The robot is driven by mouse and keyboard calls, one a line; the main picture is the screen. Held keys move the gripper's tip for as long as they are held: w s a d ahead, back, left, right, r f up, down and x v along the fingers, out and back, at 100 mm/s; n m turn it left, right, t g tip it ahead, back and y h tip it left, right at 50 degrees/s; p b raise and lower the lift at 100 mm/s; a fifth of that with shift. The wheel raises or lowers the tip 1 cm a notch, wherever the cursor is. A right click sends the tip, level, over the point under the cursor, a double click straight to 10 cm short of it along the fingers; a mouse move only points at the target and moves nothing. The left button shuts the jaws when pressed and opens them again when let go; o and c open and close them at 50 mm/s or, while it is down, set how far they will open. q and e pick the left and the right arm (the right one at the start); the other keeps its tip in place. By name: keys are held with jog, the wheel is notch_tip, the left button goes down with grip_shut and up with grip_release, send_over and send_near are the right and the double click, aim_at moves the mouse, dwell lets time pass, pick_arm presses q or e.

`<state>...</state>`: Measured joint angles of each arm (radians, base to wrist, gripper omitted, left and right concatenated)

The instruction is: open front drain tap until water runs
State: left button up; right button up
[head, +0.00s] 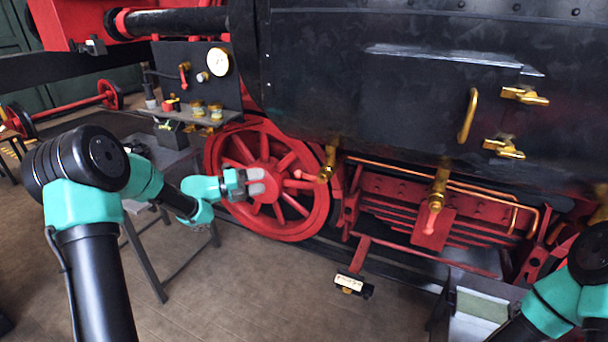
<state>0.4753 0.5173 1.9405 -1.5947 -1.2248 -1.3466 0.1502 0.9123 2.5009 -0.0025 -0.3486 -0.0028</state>
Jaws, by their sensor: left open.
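A brass drain tap (326,163) hangs below the black tank, just right of the red wheel; its red lever points left. A second brass tap (438,189) hangs further right, with its red lever hanging down. I cannot tell from the picture which one is called front. No water shows under either tap. My left gripper (258,182) is open and empty in front of the red wheel, its fingers pointing right toward the first tap's lever, with a gap between. Part of my right arm shows at the lower right; its gripper is out of view.
The red spoked wheel (265,228) stands behind my left gripper. A shelf (185,116) with small brass and red parts is above left. Copper pipes (470,192) run right of the taps. A small labelled block (352,285) is below. The floor (250,290) in front is clear.

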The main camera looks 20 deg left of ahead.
aim_at(304, 174)
pick_arm(q)
jog(key=x, duration=1.5)
jog(key=shift+c, duration=0.5)
jog(key=shift+f, duration=0.1)
grip_shut()
